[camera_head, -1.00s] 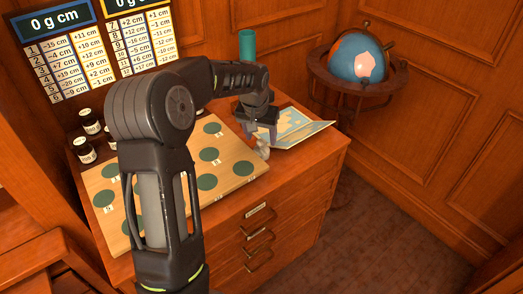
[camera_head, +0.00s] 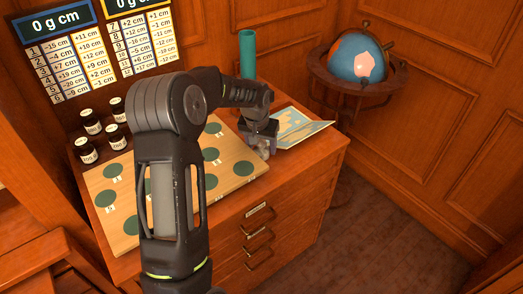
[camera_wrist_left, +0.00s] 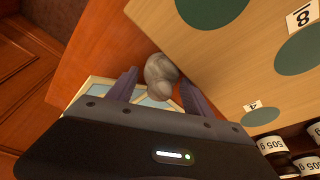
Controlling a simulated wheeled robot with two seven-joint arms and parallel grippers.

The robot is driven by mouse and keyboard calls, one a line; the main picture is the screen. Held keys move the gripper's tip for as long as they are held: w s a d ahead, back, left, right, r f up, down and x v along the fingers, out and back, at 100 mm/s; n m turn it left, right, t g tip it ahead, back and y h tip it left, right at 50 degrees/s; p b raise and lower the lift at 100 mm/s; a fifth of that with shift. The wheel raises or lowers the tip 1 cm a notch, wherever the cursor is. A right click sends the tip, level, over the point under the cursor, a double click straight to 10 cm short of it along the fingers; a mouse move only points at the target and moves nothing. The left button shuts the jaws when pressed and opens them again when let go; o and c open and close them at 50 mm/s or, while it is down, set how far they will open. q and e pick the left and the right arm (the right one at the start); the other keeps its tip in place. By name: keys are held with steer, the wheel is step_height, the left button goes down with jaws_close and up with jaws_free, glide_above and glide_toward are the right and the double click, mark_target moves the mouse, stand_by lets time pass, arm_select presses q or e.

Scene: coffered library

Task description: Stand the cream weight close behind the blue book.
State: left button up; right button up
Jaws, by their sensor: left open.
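A pale, rounded, lumpy object, apparently the cream weight (camera_head: 264,153), is on the cabinet top beside the right edge of the wooden board. It shows larger in the left wrist view (camera_wrist_left: 160,75). My left gripper (camera_head: 262,143) is over it with jaws open. In the left wrist view its two fingers (camera_wrist_left: 158,80) are on either side of the weight; contact cannot be told. An open book with light blue and cream pages (camera_head: 302,128), apparently the blue book, lies just right of the gripper. The gripper hides part of the weight. My right gripper is not in view.
A wooden board (camera_head: 222,183) with dark green discs covers much of the cabinet top. Several black jars (camera_head: 117,137) stand at its left. A teal cylinder (camera_head: 247,55) stands at the back. A globe (camera_head: 357,58) on a stand is right of the cabinet.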

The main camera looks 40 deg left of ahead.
arm_select(q)
steer(key=shift+c, duration=0.3)
jaws_close()
stand_by(0.4)
